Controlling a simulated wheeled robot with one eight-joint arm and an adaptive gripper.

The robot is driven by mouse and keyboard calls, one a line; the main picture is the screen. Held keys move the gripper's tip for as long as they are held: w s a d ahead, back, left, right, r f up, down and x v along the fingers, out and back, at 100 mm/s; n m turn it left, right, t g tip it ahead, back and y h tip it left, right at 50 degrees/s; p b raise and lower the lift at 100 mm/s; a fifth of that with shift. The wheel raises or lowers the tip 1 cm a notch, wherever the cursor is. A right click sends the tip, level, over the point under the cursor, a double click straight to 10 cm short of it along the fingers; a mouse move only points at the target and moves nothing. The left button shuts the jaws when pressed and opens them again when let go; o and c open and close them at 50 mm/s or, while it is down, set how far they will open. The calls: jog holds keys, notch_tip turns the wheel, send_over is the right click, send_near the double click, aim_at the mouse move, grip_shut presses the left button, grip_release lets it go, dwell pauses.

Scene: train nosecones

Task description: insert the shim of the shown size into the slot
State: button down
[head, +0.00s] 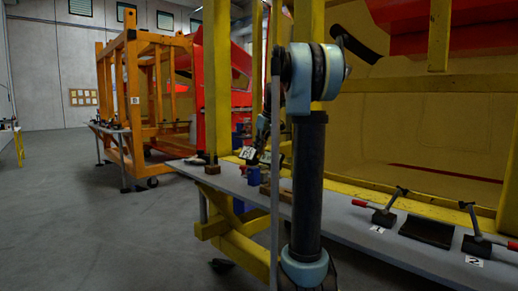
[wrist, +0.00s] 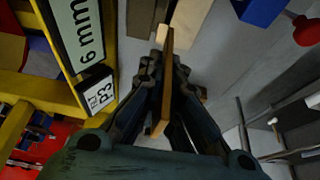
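My gripper (wrist: 166,85) is shut on a thin tan wooden shim (wrist: 167,60), seen nearly edge-on between the fingers in the wrist view. A sign reading "6 mm" (wrist: 80,28) is at the upper left, with a smaller label reading "P3" (wrist: 96,92) below it. Just beyond the shim's far end are a brown block (wrist: 140,18) and a paler wooden block (wrist: 190,22) with a narrow gap between them. I cannot tell whether this gap is the slot or whether the shim touches either block. In the head view my arm hides most of the gripper.
A long grey bench (head: 345,222) runs along the yellow frame (head: 217,80). Clamps with red handles (head: 381,212) and a dark pad (head: 427,231) lie at its right. A blue block (wrist: 258,10) is near the wooden blocks. The floor (head: 100,225) at left is clear.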

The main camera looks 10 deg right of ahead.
jog(key=shift+s+f, duration=0.1)
jog(key=shift+f, duration=2.8)
jog(key=shift+f, duration=1)
jog(key=shift+r, duration=0.25)
jog(key=shift+r, duration=0.55)
jog(key=shift+f, duration=0.75)
dwell(1.2)
jog(key=c, duration=1.7)
grip_release()
jog(key=shift+s, duration=0.1)
